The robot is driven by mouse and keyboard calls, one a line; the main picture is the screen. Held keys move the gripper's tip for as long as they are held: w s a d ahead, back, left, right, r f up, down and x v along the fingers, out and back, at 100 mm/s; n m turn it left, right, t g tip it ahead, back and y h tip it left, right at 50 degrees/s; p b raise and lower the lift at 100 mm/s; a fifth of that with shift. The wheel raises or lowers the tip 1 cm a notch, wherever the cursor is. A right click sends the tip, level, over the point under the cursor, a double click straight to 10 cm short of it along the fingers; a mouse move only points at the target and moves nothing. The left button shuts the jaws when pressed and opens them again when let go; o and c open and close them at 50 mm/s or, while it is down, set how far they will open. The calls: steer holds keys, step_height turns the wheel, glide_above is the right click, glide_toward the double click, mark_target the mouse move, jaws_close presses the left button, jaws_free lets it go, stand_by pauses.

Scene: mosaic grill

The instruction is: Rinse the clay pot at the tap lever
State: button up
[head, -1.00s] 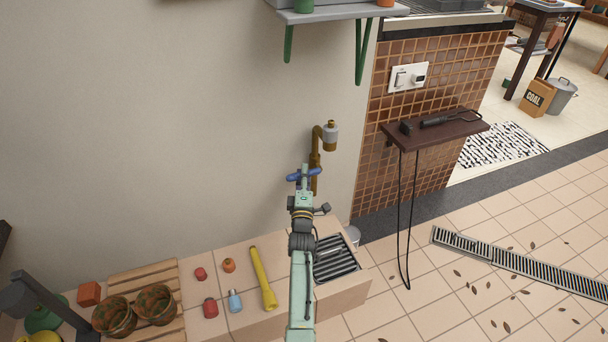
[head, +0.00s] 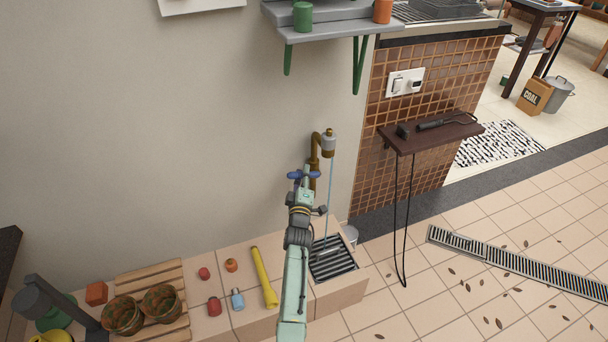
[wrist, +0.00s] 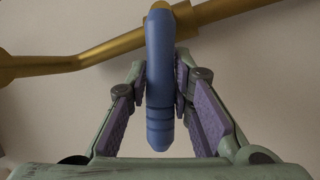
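The tap (head: 316,150) is a brass pipe on the wall with a grey-capped spout. A thin stream of water (head: 330,200) falls from it into the grated basin (head: 332,262). The blue tap lever (head: 294,175) also shows in the wrist view (wrist: 160,110). My gripper (head: 305,178) is at the lever; in the wrist view (wrist: 161,80) its purple pads close on the lever from both sides. Two mottled brown clay pots stand on the slatted rack, one on the left (head: 122,318) and one on the right (head: 161,305), away from the water.
The slatted wooden rack (head: 150,277) lies on the tiled ledge. A dark wall shelf (head: 440,133) with a hanging cord is right of the tap.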

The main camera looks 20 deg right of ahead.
steer(key=o, duration=0.4)
steer(key=v, duration=1.2)
stand_by(0.5)
